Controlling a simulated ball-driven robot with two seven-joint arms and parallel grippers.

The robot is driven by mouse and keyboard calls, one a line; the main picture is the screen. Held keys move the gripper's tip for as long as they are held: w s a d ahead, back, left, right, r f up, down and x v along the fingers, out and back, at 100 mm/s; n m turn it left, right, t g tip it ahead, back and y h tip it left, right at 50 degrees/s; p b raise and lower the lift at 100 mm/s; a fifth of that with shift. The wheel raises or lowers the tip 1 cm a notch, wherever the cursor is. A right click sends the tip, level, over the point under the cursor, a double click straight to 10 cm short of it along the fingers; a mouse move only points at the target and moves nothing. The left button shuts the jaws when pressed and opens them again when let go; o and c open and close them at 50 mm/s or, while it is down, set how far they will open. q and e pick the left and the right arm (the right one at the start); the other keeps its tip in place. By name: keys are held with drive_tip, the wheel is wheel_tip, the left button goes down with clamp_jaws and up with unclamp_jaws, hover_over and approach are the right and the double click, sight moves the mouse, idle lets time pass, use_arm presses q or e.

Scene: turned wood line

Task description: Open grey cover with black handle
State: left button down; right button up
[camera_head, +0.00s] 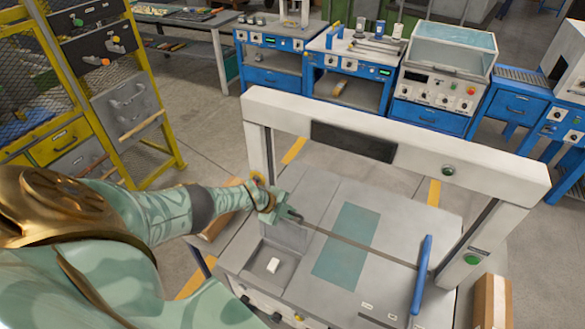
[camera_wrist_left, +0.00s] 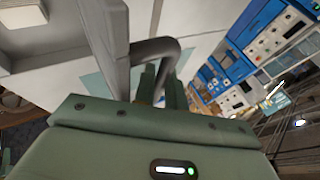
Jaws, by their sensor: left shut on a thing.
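The grey cover (camera_head: 287,236) stands raised at a steep tilt on the left part of the grey machine top (camera_head: 385,215). A shallow recess with a small white block (camera_head: 273,265) shows in front of it. The cover's dark handle (camera_head: 296,216) is near its upper edge. My left gripper (camera_head: 284,211) is shut on this handle. In the left wrist view, the bent dark handle (camera_wrist_left: 160,45) runs from the cover's edge (camera_wrist_left: 103,30) down between my green fingers (camera_wrist_left: 163,85). My right gripper is not in view.
A white frame (camera_head: 400,135) arches over the machine top. A blue bar handle (camera_head: 421,275) stands at the right, and a teal panel (camera_head: 343,245) lies in the middle. A yellow rack (camera_head: 65,140) stands at the left. Blue workstations (camera_head: 275,60) line the back.

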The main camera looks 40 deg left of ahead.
use_arm(q)
drive_tip(key=shift+f, duration=0.1)
drive_tip(key=shift+g+b, duration=0.4)
drive_tip(key=shift+b, duration=0.15)
drive_tip(key=shift+w, duration=0.2)
drive_tip(key=shift+w+f, duration=0.1)
drive_tip(key=shift+w, duration=0.1)
drive_tip(key=shift+g+b, duration=0.3)
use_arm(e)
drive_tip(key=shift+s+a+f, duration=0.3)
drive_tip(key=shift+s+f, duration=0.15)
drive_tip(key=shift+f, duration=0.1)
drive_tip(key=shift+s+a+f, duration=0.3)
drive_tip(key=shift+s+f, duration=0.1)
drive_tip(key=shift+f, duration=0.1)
use_arm(q)
drive_tip(key=shift+h, duration=0.3)
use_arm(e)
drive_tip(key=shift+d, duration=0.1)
